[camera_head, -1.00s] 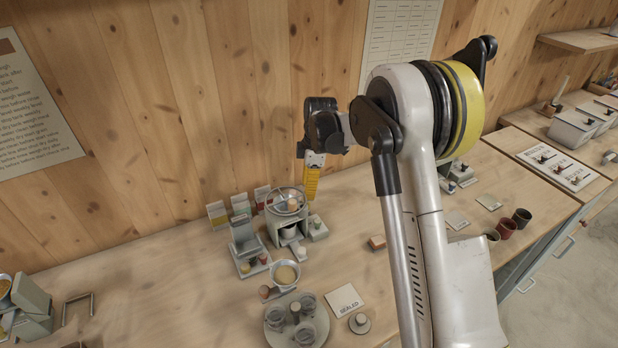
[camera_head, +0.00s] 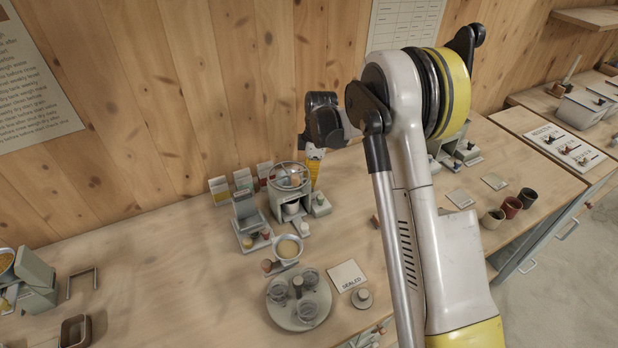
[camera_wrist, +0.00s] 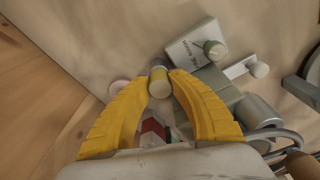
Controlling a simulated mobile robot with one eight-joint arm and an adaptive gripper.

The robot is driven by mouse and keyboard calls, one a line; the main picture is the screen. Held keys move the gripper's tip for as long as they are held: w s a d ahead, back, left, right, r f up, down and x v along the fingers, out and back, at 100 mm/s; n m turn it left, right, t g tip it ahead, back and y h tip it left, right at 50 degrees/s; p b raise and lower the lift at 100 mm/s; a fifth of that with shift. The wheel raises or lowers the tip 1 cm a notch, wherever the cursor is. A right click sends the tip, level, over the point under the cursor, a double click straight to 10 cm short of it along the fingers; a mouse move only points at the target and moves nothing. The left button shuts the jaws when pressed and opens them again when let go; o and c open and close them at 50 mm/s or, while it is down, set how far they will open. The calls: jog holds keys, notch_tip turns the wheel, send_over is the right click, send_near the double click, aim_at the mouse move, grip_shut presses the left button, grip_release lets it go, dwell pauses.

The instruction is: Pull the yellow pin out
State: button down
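In the wrist view, a short upright-looking cylinder with a yellow end and a grey part, the yellow pin (camera_wrist: 159,89), sits between the two yellow fingertips of my gripper (camera_wrist: 160,75). The fingertips are close on either side of it, and I cannot tell whether they press on it. In the head view, my gripper (camera_head: 315,168) points down just right of the small grey mixer stand (camera_head: 277,205). The pin cannot be made out there.
A grey plate with lettering and a knob (camera_wrist: 190,47) lies just beyond the fingertips. A small box with a knob (camera_head: 320,206) stands right of the mixer. A bowl (camera_head: 288,250) and a round tray of glass jars (camera_head: 283,316) stand in front. The wooden wall is close behind.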

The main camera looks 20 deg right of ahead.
jog(key=shift+r, duration=0.1)
dwell(0.3)
jog(key=shift+r+p, duration=0.5)
jog(key=shift+r, duration=0.35)
jog(key=shift+r, duration=0.1)
jog(key=shift+r+p, duration=1.35)
jog(key=shift+r, duration=1.1)
